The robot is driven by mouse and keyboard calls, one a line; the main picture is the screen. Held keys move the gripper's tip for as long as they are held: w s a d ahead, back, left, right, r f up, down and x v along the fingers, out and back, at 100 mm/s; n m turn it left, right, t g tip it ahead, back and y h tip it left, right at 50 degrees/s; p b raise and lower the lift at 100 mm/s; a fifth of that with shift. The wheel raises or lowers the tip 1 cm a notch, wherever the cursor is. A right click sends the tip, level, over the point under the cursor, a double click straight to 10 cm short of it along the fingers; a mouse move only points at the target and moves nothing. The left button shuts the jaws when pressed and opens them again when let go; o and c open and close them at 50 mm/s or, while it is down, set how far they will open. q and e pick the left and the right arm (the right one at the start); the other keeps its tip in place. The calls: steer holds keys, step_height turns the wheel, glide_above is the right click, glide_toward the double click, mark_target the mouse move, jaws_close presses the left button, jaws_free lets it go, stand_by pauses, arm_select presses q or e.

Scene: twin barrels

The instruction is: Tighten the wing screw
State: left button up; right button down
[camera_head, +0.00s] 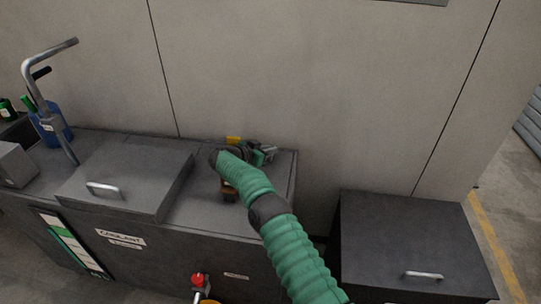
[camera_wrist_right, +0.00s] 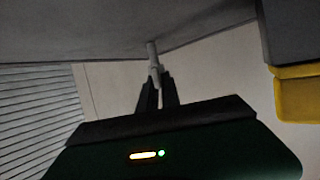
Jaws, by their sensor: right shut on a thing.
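In the right wrist view, a thin light-grey stem (camera_wrist_right: 151,50), which looks like part of the wing screw, runs from a grey surface down to my right gripper (camera_wrist_right: 156,76). The two dark fingers are closed on its lower end. Which part of the screw they grip is too dark to tell. In the head view, my green-sleeved right arm reaches over the right end of the coolant bench (camera_head: 215,205). The gripper there is small and mixed in with dark and green parts, and the screw cannot be made out. My left gripper is in neither view.
A lid with a handle (camera_head: 125,178) covers the bench's middle. A blue cup (camera_head: 55,128) and a bent metal handle (camera_head: 45,95) stand at left. A separate dark box (camera_head: 405,240) is at right. A yellow part (camera_wrist_right: 300,95) lies close right of the gripper in the wrist view.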

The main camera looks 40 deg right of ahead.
steer(key=shift+a+f+b, duration=0.15)
steer(key=shift+f+b, duration=0.15)
steer(key=shift+f, duration=0.1)
steer(key=c, duration=1.6)
jaws_free()
steer(key=shift+c, duration=0.2)
steer(key=shift+o, duration=0.4)
steer(key=shift+w, duration=0.1)
steer(key=shift+r, duration=0.2)
steer(key=shift+a+r, duration=0.15)
steer(key=shift+r, duration=0.05)
steer(key=w+p+v, duration=0.1)
steer(key=p+v, duration=0.2)
steer(key=v, duration=1.3)
steer(key=shift+s, duration=0.25)
steer(key=shift+a+f, duration=0.1)
